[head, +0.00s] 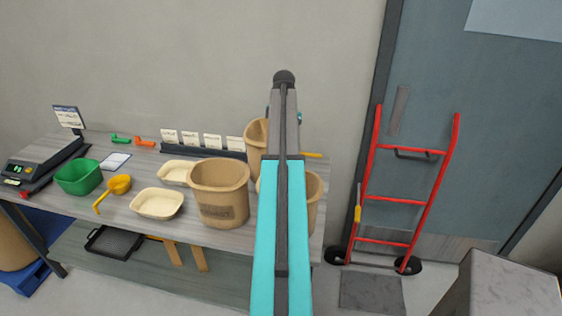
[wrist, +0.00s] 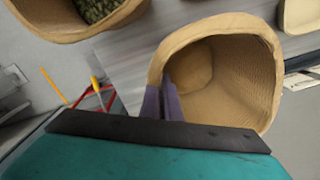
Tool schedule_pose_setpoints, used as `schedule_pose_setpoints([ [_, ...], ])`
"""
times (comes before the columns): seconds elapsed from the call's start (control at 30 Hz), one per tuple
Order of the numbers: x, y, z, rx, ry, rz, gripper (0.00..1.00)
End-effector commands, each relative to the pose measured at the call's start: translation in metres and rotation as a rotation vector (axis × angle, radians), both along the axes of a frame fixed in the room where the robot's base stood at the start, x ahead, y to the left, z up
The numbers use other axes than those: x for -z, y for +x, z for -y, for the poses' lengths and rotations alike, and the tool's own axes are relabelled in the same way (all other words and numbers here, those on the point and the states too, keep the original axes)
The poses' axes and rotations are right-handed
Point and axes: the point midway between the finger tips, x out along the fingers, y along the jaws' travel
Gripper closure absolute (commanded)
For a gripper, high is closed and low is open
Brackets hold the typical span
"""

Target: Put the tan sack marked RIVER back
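Several tan sacks with open tops show in the head view. One sack (head: 218,195) stands at the front of the table with dark print too small to read. Another sack (head: 256,140) stands behind it, partly hidden by my arm. A third sack (head: 313,195) is mostly hidden behind my arm. In the wrist view, the purple fingers of my gripper (wrist: 164,102) are at the left rim of an empty-looking sack (wrist: 235,75). I cannot tell whether they pinch its wall. I cannot tell which sack is marked RIVER.
The table (head: 120,215) also bears a scale (head: 40,165), a green bowl (head: 78,177), a yellow scoop (head: 119,185) and cream trays (head: 157,203). A card rack (head: 203,148) runs along the back. A red hand truck (head: 408,200) stands right of the table.

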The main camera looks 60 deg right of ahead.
Motion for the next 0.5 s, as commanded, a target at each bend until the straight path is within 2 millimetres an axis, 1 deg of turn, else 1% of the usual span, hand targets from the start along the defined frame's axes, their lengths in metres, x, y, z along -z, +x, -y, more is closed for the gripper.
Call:
schedule_pose_setpoints([
  [0.03, 0.0048, 0.0002, -0.0002, 0.000, 0.000, 0.000, 1.00],
  [0.07, 0.0055, 0.0002, -0.0002, 0.000, 0.000, 0.000, 1.00],
  [0.37, 0.0052, 0.0007, -0.0003, -0.001, 0.000, 0.000, 1.00],
  [0.5, 0.0098, 0.0008, -0.0005, -0.001, 0.000, 0.000, 1.00],
])
